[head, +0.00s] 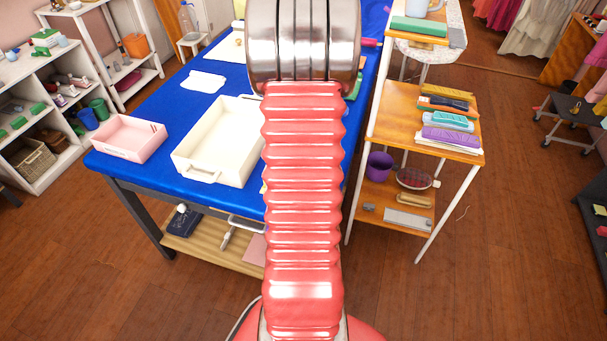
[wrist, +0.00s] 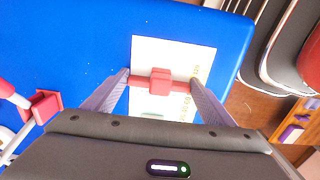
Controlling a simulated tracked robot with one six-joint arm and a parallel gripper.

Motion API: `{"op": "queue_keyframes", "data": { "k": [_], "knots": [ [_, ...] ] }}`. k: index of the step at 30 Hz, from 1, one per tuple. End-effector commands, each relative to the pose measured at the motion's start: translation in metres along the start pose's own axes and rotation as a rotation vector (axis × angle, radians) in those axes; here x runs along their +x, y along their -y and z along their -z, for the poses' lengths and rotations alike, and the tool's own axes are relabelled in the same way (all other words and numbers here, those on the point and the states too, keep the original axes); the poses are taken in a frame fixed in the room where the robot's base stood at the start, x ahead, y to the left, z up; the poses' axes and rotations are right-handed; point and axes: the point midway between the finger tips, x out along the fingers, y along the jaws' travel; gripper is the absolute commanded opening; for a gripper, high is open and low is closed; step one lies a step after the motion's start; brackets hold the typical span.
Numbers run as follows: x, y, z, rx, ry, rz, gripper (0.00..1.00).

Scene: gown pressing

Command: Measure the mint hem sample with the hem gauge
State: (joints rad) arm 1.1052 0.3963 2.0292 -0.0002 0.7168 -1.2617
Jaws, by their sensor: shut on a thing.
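In the wrist view, my gripper (wrist: 160,88) has its two fingers closed on the ends of a red piece (wrist: 160,80), a block with a bar through it. It looks like part of the hem gauge, but I cannot see a scale on it. Behind it is a cream card (wrist: 175,50) with printing down its right side, lying on the blue table. A small pale green patch (wrist: 150,116) shows at the card's lower edge, partly hidden by my gripper; I cannot tell if it is the mint hem sample. In the head view my arm hides the gripper.
The blue table (head: 115,167) carries a pink tray (head: 128,138), a cream tray (head: 218,138) and a white cloth (head: 204,80). A wooden shelf stand (head: 400,100) with folded cloths is right of the table. A red-and-white tool (wrist: 40,105) lies left in the wrist view.

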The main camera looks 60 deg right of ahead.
Motion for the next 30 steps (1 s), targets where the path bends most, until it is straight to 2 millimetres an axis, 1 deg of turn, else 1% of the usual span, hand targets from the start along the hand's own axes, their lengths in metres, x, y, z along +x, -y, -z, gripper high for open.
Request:
{"op": "queue_keyframes", "data": {
  "k": [11, 12, 18, 21, 30],
  "knots": [
    [-0.0003, -0.0007, 0.0005, 0.0, -0.001, -0.002, 0.56],
    [-0.0003, -0.0006, 0.0005, 0.0, -0.001, -0.002, 0.79],
    [-0.0002, -0.0004, 0.0004, 0.0, -0.001, -0.002, 0.93],
    [-0.0002, -0.0003, 0.0004, 0.0, -0.001, -0.001, 1.0],
    [-0.0018, -0.0003, 0.0004, 0.0, -0.001, -0.001, 1.0]
  ]
}}
